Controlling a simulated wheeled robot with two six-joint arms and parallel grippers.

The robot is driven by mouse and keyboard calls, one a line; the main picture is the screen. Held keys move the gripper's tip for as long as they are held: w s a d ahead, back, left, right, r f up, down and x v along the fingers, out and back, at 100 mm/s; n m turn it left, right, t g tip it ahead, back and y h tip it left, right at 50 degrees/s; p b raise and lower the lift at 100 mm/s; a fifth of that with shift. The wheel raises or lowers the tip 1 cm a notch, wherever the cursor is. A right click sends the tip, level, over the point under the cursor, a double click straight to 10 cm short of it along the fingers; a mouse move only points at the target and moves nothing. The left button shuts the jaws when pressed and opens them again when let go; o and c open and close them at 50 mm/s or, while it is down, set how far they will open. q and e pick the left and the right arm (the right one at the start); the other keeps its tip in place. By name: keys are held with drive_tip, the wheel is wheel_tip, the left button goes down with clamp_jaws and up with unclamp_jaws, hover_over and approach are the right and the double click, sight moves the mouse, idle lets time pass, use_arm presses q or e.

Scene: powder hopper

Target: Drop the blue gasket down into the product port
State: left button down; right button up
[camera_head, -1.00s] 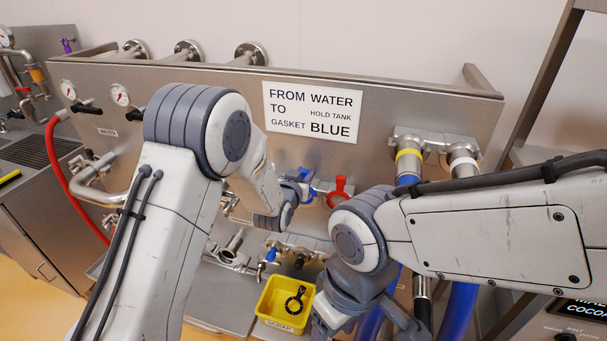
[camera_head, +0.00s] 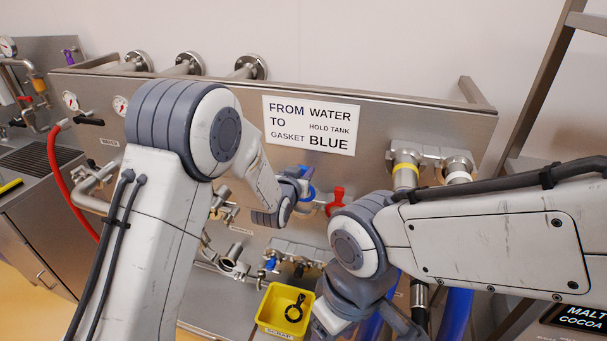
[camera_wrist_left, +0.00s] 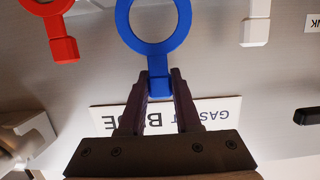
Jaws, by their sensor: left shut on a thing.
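My left gripper (camera_wrist_left: 158,84) is shut on the tab of the blue gasket (camera_wrist_left: 154,49), a flat ring that shows in the left wrist view in front of the grey steel panel. In the head view the blue gasket (camera_head: 307,194) is small and partly hidden by my left wrist. I cannot tell whether it touches anything on the panel behind it. Open pipe stubs (camera_head: 234,250) sit low on the panel, left of the gasket. I cannot tell which opening is the product port. My right arm folds down at the lower middle; its fingertips are out of view.
A red gasket (camera_wrist_left: 62,45) and a white gasket (camera_wrist_left: 256,22) flank the blue one. A sign (camera_head: 312,125) reads "FROM WATER HOLD TANK TO GASKET BLUE". A yellow bin (camera_head: 268,313) holding a black ring stands below the pipework. A red hose (camera_head: 62,185) is at left.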

use_arm(q)
drive_tip(key=s+a+b, duration=0.2)
drive_tip(key=s, duration=0.6)
drive_tip(key=shift+s+a+b, duration=0.3)
drive_tip(key=shift+a, duration=0.1)
drive_tip(key=shift+r, duration=0.1)
